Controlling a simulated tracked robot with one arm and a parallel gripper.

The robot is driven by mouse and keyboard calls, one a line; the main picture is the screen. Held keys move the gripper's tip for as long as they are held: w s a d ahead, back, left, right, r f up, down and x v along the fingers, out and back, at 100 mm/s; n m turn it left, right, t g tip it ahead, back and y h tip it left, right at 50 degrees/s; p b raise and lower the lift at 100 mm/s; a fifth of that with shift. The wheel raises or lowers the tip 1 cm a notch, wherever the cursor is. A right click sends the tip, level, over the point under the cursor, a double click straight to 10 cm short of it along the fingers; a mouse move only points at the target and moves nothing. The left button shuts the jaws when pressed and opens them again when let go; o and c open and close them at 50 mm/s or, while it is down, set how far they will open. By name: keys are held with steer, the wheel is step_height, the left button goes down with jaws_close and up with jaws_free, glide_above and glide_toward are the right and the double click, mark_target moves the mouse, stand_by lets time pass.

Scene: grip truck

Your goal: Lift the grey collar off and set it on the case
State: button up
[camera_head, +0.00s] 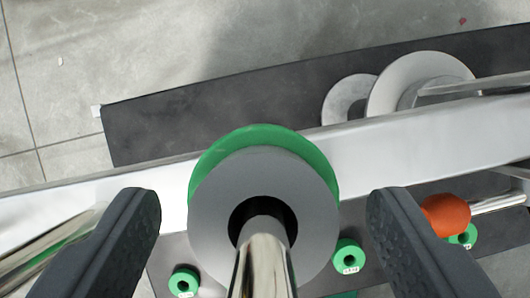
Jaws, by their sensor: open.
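The grey collar (210,222) is a thick ring in the middle of the view, around a shiny metal rod (264,262) that runs toward me. A wider green disc (262,137) shows behind the collar's upper edge; whether they touch is hard to tell. My gripper (265,200) is open, with one dark finger left of the collar and one right of it. A gap shows between each finger and the collar. I cannot make out which thing is the case.
A white beam (400,145) crosses behind the collar. Beyond it lies a dark flat strip (180,125) with pale discs (347,98) at its right. Small green rings (347,256) lie below. An orange knob (446,215) is close by the right finger.

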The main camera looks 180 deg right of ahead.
steer(key=shift+w+f, duration=0.1)
steer(key=shift+f, duration=0.1)
steer(key=c, duration=1.3)
steer(key=shift+r, duration=0.15)
step_height(320, 180, up, 7)
steer(key=shift+r, duration=1.5)
step_height(320, 180, up, 14)
steer(key=p, duration=1)
steer(key=shift+f, duration=0.25)
steer(key=shift+f, duration=0.1)
